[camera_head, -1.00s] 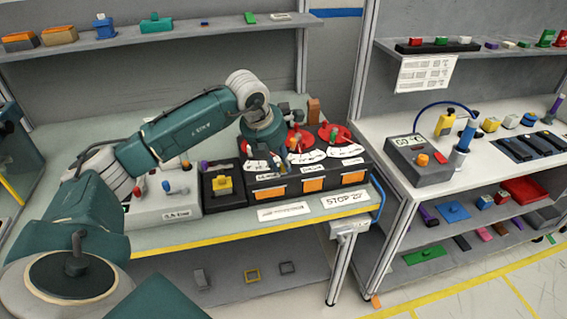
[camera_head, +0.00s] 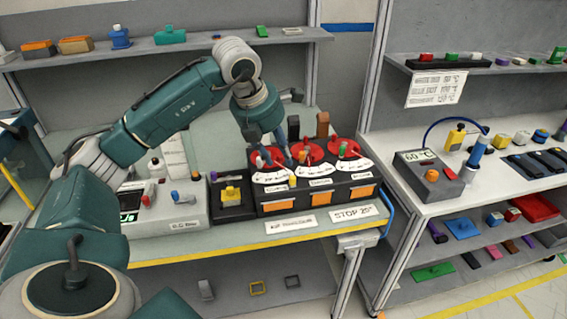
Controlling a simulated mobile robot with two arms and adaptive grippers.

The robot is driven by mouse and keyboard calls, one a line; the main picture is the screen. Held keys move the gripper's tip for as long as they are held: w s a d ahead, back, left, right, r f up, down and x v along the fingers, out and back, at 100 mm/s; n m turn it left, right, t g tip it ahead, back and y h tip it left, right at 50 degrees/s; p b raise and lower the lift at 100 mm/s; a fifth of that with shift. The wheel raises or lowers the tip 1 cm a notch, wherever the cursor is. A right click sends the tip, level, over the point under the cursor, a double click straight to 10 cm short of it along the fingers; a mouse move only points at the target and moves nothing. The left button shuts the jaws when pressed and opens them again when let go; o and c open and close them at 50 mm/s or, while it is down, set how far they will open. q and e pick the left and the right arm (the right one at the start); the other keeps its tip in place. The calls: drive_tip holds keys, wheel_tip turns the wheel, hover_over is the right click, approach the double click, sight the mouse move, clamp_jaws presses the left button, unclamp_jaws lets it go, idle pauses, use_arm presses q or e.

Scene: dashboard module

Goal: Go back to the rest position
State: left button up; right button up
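My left arm comes in from the left, and its gripper (camera_head: 279,157) points down over the dashboard module (camera_head: 318,196). The module is a dark box with red round dials, white scale plates and orange panels on its front. The gripper fingers are near the left and middle dials (camera_head: 306,153). They look spread apart, but they are small and partly mixed with the knobs. I cannot tell whether they touch a knob. The right dial (camera_head: 343,148) is clear of the arm. My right gripper is not in view.
Left of the module are a black box with a yellow part (camera_head: 231,193) and a grey device with knobs (camera_head: 163,210). Shelves with small parts (camera_head: 165,48) run behind. A second bench (camera_head: 440,215) holds a grey box reading 60 °C (camera_head: 428,174). The aisle floor at lower right is free.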

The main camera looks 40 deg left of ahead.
use_arm(q)
drive_tip(key=shift+s+r, duration=0.3)
drive_tip(key=shift+r, duration=0.35)
